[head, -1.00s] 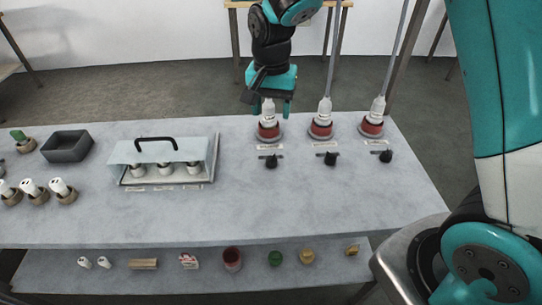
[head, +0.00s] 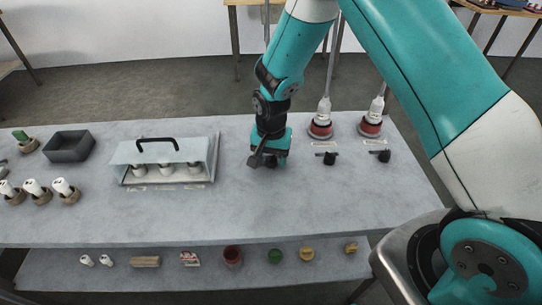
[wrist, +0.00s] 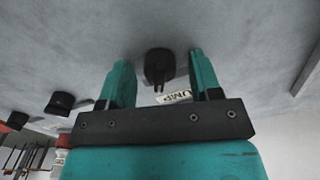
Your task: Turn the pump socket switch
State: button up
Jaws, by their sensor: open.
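My gripper (head: 269,157) points down over the leftmost of three black switch knobs on the bench, and in the head view it hides most of that knob. In the wrist view my gripper (wrist: 160,70) is open, and the black pump switch knob (wrist: 158,64) shows in the gap between its two teal fingers, with no clear contact. A small white label (wrist: 174,97) beside the knob appears to read PUMP, upside down. The socket behind this switch is hidden by my arm in the head view.
Two more black knobs (head: 330,158) (head: 384,155) stand to the right, with red sockets (head: 320,130) (head: 371,127) holding white plugs behind them. A clear-covered case (head: 128,152) with a black handle is to the left. A grey bin (head: 68,147) is further left. The bench front is clear.

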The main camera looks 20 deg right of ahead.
jog(key=shift+c, duration=0.2)
jog(key=c, duration=0.9)
jog(key=shift+n, duration=0.3)
jog(key=n, duration=1.1)
jog(key=shift+n, duration=0.3)
jog(key=o, duration=0.9)
jog(key=shift+b, duration=0.3)
